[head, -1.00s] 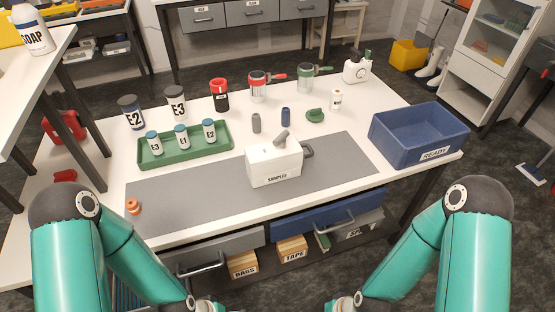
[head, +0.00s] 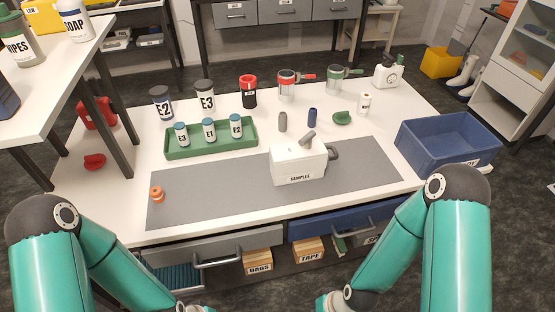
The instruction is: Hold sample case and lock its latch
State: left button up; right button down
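The sample case (head: 298,166) is a white box labelled SAMPLES, standing upright on the grey mat (head: 220,198) near the middle of the bench. A grey latch lever (head: 308,137) sticks up at a tilt from its top, and a dark grey handle (head: 333,153) is on its right side. Both my arms come in at the bottom of the head view, in front of the bench and apart from the case. Only the wrist parts show at the lower edge; the fingers of both grippers are out of the picture.
A green tray (head: 252,153) with several small bottles stands left of the case. A blue READY crate (head: 443,150) is at the right end. Larger jars stand along the back. An orange part (head: 157,194) lies on the mat's left. Drawers with handles (head: 217,263) project below the front edge.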

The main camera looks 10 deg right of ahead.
aim_at(306, 141)
jog(key=z, duration=0.5)
jog(key=i, duration=0.15)
jog(key=u, duration=2.25)
jog(key=k, duration=1.15)
jog(key=z, duration=1.25)
jog(key=i, duration=1.1)
jog(key=z, duration=0.35)
